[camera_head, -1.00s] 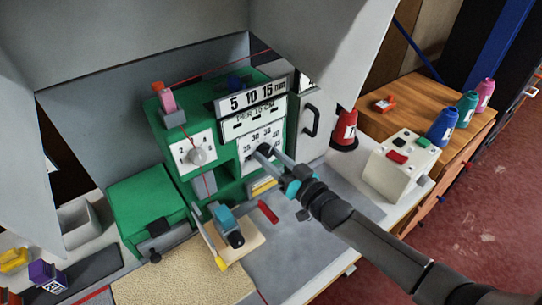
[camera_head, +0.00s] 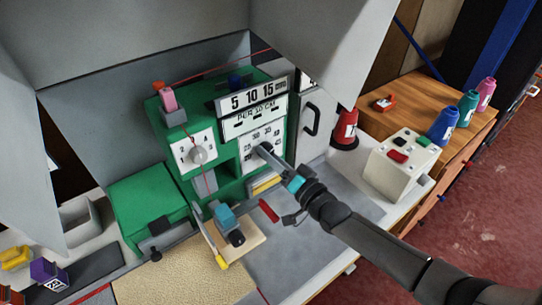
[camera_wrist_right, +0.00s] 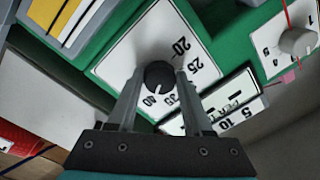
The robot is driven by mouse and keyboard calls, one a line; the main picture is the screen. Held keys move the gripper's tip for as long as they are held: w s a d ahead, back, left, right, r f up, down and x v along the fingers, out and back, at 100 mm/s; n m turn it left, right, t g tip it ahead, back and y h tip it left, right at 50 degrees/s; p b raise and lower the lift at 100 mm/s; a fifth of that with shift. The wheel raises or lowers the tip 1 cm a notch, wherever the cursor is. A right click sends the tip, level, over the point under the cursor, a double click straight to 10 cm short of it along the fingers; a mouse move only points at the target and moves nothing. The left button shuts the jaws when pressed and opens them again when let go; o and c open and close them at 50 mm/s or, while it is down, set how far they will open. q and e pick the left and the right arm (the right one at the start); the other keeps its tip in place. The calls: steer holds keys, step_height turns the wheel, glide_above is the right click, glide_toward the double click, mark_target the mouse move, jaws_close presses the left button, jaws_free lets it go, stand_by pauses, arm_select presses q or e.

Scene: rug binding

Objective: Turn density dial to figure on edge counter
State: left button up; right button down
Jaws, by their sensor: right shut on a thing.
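The density dial is a black round knob (camera_wrist_right: 160,75) on a white plate (camera_wrist_right: 120,62) marked 20, 25, 30, 35 and 40. A pale mark on the knob's rim faces the 35 and 40 side in the right wrist view. In the head view the plate (camera_head: 247,163) sits on the front of the green machine. My right gripper (camera_head: 265,149) is shut on the knob, one finger on each side; it also shows in the right wrist view (camera_wrist_right: 160,82). Above the plate are a "PER 30 CM" strip (camera_head: 254,118) and a panel (camera_head: 252,97) reading 5 10 15. My left gripper is not in view.
A second white dial with a grey knob (camera_head: 198,155) is to the left on the green machine (camera_head: 228,186). A red cone (camera_head: 345,133) and a control box with buttons (camera_head: 392,170) stand to the right. The grey worktop (camera_head: 290,252) is mostly clear.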

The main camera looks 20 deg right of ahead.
stand_by(0.3)
steer(key=shift+c, duration=1.6)
jaws_free()
steer(key=p+v, duration=0.1)
steer(key=v, duration=1.4)
steer(key=shift+p, duration=0.35)
steer(key=shift+s, duration=0.15)
